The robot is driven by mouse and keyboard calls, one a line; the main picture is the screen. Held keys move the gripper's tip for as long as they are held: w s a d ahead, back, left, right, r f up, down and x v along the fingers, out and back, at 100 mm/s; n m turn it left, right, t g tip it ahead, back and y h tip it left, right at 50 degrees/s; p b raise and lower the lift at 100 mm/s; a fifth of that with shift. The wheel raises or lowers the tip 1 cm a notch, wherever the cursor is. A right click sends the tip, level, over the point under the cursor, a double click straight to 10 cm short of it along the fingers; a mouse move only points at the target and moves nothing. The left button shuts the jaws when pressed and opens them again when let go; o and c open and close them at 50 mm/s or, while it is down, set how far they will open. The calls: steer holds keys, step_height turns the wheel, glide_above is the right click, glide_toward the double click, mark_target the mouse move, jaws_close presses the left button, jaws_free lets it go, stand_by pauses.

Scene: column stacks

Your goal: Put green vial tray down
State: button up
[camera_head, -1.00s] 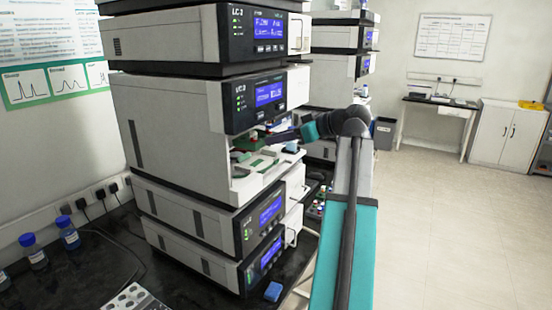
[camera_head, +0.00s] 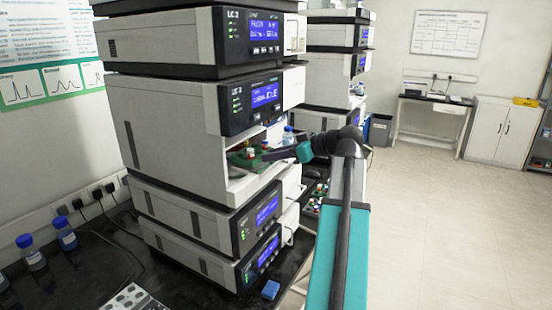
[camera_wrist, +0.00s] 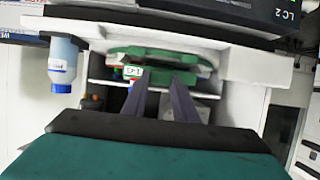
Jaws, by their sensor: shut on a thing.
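The green vial tray (camera_head: 243,160) is in the open bay of the LC 2 unit (camera_head: 168,105), with a few red and white caps showing on it. My gripper (camera_head: 267,156) reaches into the bay from the right and is shut on the tray's near side. In the wrist view the two dark fingers (camera_wrist: 163,82) point at the green tray (camera_wrist: 165,53), which carries a small white label. The fingertips' contact and the tray's underside are hard to make out, so I cannot tell if it rests on the bay floor.
The bay's white floor edge (camera_head: 250,188) juts out below the tray. A blue-capped bottle (camera_wrist: 63,62) stands close by the bay.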

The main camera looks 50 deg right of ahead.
steer(key=shift+f, duration=0.85)
steer(key=o, duration=1.1)
steer(key=b+v, duration=0.2)
steer(key=v, duration=1)
steer(key=shift+b, duration=0.3)
